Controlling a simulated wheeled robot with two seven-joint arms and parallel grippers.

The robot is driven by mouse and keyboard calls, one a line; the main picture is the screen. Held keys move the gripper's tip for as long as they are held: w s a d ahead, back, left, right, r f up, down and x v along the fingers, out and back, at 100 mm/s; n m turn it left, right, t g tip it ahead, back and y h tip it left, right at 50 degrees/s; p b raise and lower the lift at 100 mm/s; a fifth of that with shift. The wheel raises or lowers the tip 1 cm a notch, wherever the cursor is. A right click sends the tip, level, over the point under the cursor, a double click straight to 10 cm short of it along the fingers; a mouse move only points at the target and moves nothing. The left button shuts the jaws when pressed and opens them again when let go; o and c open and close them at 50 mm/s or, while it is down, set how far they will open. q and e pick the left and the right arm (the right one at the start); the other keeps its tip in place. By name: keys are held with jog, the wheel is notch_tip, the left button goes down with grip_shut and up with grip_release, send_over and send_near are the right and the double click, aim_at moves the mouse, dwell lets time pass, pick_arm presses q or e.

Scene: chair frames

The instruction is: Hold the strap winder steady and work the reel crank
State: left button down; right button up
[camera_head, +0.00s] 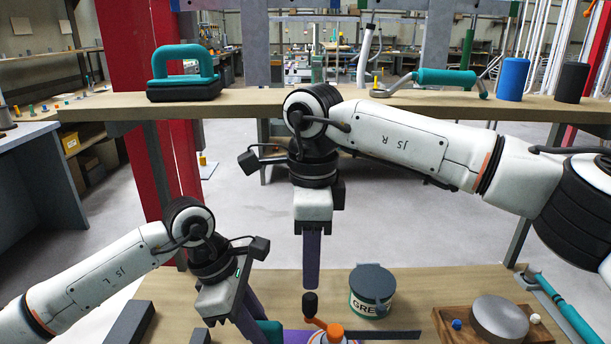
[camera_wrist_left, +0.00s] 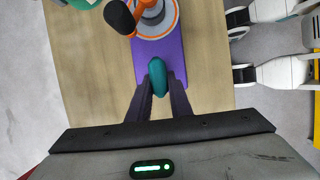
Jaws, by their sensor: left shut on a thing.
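The strap winder shows at the bottom edge of the head view, with an orange crank (camera_head: 326,325) topped by a black knob (camera_head: 310,303). In the left wrist view I see its purple base (camera_wrist_left: 172,55), its grey and orange reel (camera_wrist_left: 160,20) and its teal handle (camera_wrist_left: 158,78). My left gripper (camera_wrist_left: 158,88) is shut on this teal handle. The winder's lower part is cut off in the head view.
A dark strap (camera_head: 385,334) lies right of the crank. A lidded can (camera_head: 372,290) stands behind it. A wooden board with a round grey disc (camera_head: 498,318) and a teal-handled tool (camera_head: 565,308) are at right. A raised shelf (camera_head: 250,104) crosses behind my arms.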

aim_at(310, 295)
jog(key=shift+f, duration=4.3)
jog(key=shift+c, duration=0.2)
